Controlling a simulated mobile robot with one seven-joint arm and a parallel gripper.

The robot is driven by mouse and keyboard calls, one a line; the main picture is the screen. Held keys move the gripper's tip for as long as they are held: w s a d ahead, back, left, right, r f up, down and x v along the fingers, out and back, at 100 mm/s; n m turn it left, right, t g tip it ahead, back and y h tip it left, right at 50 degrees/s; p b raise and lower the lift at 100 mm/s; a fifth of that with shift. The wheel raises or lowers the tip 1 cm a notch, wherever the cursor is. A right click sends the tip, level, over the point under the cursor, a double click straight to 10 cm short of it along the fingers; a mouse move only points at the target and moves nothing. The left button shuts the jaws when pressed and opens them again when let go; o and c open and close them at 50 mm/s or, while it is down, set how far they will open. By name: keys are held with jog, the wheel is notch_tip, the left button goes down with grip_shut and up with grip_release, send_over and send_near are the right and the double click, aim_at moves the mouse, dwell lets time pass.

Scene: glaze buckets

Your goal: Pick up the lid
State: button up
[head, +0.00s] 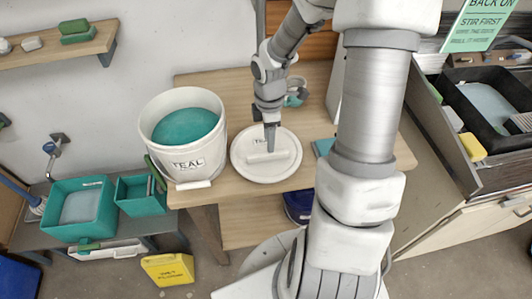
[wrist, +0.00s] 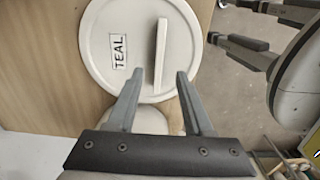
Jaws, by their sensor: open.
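The lid (head: 262,174) is a round white disc with a raised bar handle (head: 268,157) and a TEAL label. It lies flat on the wooden table (head: 233,194), right of the white bucket (head: 160,160) of teal glaze. In the wrist view the lid (wrist: 115,80) fills the upper middle, with the handle (wrist: 161,45) running nearly upright. My gripper (head: 270,146) is over the handle. In the wrist view my gripper (wrist: 160,73) is open, its fingertips on either side of the handle's lower end, apart from it. Exact height above the lid is hard to tell.
A small cup (head: 296,92) with teal on it stands behind the lid. A teal item (head: 323,147) lies to its right, partly behind my arm. A yellow floor sign (head: 167,269) and teal tubs (head: 78,210) are at lower left. The table behind the bucket is clear.

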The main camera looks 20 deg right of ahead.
aim_at(268, 154)
jog(key=shift+w+a+f+b, duration=0.1)
jog(key=shift+f+b, duration=0.2)
jog(key=shift+f, duration=3)
jog(key=shift+f, duration=0.25)
grip_shut()
